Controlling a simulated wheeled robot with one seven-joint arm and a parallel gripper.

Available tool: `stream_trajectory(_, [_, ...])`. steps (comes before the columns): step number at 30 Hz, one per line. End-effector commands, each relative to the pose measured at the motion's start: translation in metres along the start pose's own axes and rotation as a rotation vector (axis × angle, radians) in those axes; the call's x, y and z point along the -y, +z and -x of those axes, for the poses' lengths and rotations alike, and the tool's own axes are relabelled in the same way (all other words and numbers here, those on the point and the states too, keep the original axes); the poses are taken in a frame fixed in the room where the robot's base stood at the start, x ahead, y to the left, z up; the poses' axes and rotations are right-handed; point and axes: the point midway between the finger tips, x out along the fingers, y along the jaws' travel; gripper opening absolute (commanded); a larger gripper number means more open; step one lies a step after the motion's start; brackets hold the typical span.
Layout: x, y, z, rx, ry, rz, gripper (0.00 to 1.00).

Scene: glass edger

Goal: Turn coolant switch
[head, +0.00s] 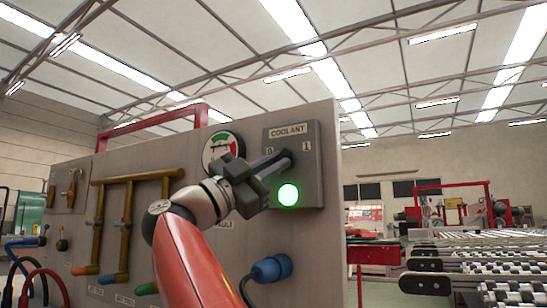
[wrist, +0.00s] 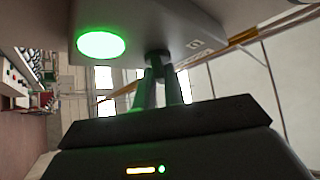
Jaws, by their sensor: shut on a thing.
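The coolant switch panel (head: 308,178) is a grey box on the right part of the upright board, marked COOLANT, with 0 on the left and 1 on the right. A round green lamp (head: 288,195) glows below the switch; it also shows in the wrist view (wrist: 101,44). My gripper (head: 284,158) reaches the box between the two marks. In the wrist view its two fingers are shut on the dark coolant switch knob (wrist: 157,55). The fingers hide most of the knob in the head view, and I cannot tell which mark it points to.
A round gauge (head: 223,146) sits left of the box, behind my gripper. Brown pipes with valves (head: 128,215) cover the board's left part. A blue plug (head: 270,269) with a cable sticks out below. A roller conveyor (head: 480,265) stands to the right, beyond the board's edge.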

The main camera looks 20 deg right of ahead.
Motion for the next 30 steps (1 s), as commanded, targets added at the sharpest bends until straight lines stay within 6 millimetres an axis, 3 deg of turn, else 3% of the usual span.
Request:
stream_trajectory(5, [0.000, -0.001, 0.000, -0.002, -0.002, -0.002, 0.00])
stream_trajectory(6, [0.000, -0.001, 0.000, -0.002, -0.002, -0.001, 0.14])
stream_trajectory(11, [0.000, -0.001, 0.000, -0.002, -0.002, 0.000, 0.33])
stream_trajectory(20, [0.000, 0.000, 0.003, 0.000, -0.002, 0.001, 0.33])
stream_trajectory(30, [-0.001, 0.001, 0.055, 0.001, -0.005, 0.000, 0.33])
